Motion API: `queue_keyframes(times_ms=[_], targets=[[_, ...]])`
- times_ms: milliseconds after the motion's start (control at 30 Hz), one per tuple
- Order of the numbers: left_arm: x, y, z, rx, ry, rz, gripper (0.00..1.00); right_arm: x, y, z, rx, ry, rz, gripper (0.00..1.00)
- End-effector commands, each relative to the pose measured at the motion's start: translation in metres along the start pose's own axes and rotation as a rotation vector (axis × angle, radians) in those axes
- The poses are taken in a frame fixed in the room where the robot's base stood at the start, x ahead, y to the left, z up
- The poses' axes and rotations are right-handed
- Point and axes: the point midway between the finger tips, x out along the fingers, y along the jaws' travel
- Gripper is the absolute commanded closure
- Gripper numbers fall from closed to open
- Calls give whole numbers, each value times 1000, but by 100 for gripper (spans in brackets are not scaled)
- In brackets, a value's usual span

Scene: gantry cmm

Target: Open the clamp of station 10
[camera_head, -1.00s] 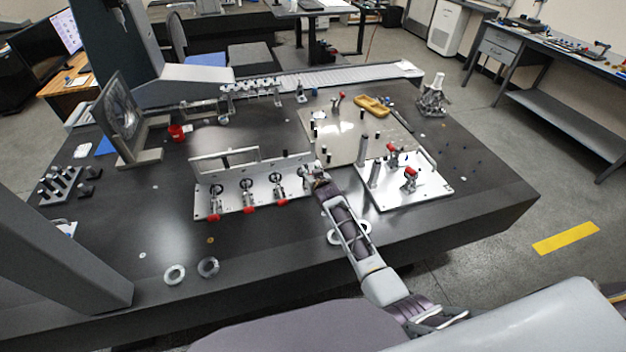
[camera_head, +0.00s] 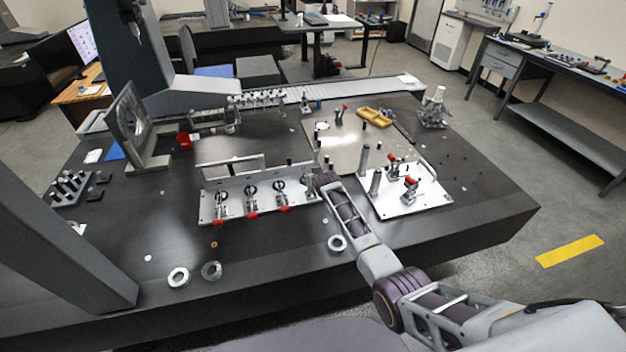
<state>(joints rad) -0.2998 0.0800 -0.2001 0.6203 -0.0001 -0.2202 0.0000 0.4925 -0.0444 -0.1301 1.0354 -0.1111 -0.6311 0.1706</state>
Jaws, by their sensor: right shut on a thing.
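A silver fixture plate (camera_head: 236,211) with an upright rail lies on the dark table. Along its front are toggle clamps with red handles: a left one (camera_head: 219,221), a middle one (camera_head: 252,214) and a right one (camera_head: 283,208). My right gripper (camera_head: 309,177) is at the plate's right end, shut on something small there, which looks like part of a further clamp. The fingers and arm hide most of that part. I cannot read any station numbers. My left gripper is not in view.
A second silver plate (camera_head: 428,194) with posts and red-handled clamps stands close to the right of my right arm. Metal rings (camera_head: 178,277) lie near the front edge.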

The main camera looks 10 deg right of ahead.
Motion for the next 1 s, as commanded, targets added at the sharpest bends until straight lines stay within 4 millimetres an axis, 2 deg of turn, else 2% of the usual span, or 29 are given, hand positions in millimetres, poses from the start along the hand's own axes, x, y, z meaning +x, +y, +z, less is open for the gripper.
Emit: queue_keyframes(times_ms=[367, 400, 533, 1000], targets=[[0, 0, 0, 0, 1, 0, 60, 0, 0, -3, 0, 3, 0, 100], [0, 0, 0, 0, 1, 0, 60, 0, 0, -3, 0, 3, 0, 59], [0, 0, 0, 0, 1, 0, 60, 0, 0, -2, 0, 2, 0, 42], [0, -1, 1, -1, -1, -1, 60, -1, 0, 0, 0, -1, 0, 41]])
